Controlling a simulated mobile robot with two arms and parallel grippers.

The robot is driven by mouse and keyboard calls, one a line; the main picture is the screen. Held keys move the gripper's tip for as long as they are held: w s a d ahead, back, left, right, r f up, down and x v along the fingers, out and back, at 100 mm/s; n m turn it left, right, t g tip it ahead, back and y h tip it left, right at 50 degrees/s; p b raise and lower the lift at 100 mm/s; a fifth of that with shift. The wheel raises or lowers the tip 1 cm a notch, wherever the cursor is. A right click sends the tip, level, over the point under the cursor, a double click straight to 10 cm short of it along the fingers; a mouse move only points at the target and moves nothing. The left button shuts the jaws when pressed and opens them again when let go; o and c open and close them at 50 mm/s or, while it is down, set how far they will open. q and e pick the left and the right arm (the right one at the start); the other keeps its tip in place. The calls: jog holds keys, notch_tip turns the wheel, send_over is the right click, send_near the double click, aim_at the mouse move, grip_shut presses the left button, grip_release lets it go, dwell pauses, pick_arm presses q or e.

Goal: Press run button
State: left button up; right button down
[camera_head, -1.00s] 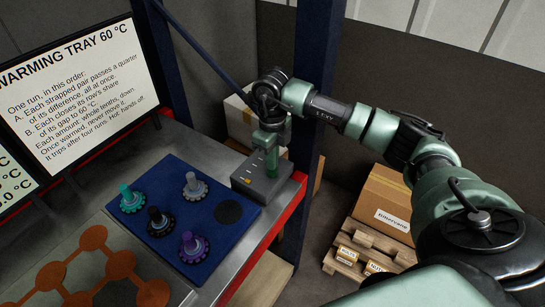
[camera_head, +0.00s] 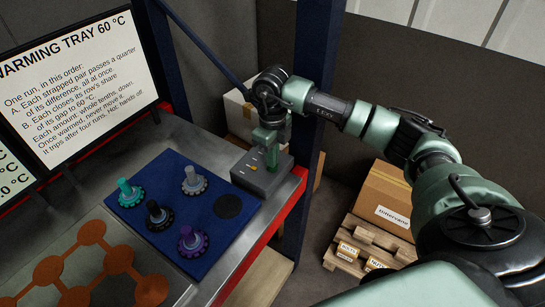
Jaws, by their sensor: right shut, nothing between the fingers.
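A small grey control box (camera_head: 252,184) sits at the right end of the metal bench, beside the blue mat. Its top carries small light marks and a small orange mark; I cannot tell which part is the run button. My right gripper (camera_head: 271,168) is shut and empty, pointing down at the box's top. The fingers hide part of that top, and I cannot tell whether they touch it. My left gripper is not in view.
The blue mat (camera_head: 190,236) holds several knobbed pegs, including a teal one (camera_head: 129,192) and a purple one (camera_head: 192,240). An orange hexagon board (camera_head: 122,260) lies at front left. A sign (camera_head: 80,85) stands behind. Boxes (camera_head: 383,200) sit on a pallet right.

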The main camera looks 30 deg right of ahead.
dwell(0.3)
jog(key=shift+r+p, duration=1.7)
jog(key=shift+r, duration=1.1)
